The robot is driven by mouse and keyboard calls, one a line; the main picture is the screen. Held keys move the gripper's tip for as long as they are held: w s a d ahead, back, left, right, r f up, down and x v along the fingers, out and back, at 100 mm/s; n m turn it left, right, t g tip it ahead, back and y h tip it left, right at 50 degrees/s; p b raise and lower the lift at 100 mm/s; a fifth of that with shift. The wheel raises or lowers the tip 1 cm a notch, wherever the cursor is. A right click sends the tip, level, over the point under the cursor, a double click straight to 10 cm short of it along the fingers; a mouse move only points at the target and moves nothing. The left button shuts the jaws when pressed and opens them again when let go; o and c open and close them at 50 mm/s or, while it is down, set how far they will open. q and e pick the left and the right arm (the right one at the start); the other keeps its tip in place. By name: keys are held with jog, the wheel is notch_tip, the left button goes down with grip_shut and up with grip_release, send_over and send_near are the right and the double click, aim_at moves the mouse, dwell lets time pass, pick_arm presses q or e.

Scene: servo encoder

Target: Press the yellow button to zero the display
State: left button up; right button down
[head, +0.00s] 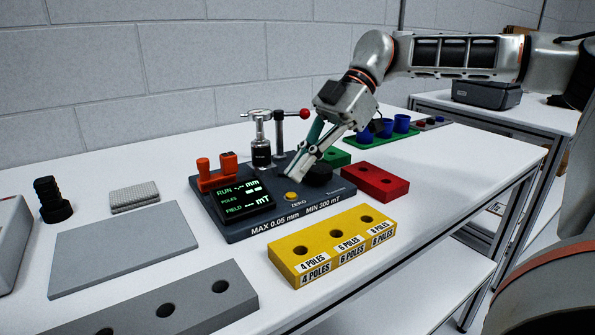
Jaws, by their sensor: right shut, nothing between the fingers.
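The yellow button (291,196) is a small round cap on the front of the dark test device, above the printed word ZERO. The display (241,198) on the device is lit with green and white text, with dashes before "mm" and "mT". My right gripper (292,179) reaches down from the upper right. It is shut with nothing held, and its fingertips are just behind and above the yellow button. Whether they touch it cannot be told. My left gripper is not in view.
A yellow block with holes (330,245) stands in front of the device and a red block (375,182) to its right. An orange clamp (217,173) and a post with a red-knobbed lever (279,132) rise from the device. A grey plate (125,245) lies left.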

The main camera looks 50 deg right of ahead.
jog(key=v, duration=0.3)
jog(key=p+v, duration=0.1)
jog(key=v, duration=0.6)
jog(key=shift+a+r, duration=0.3)
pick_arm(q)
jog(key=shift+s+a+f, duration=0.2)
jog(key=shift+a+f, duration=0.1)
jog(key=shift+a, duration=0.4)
pick_arm(e)
jog(key=shift+d+r, duration=0.15)
jog(key=shift+d, duration=0.1)
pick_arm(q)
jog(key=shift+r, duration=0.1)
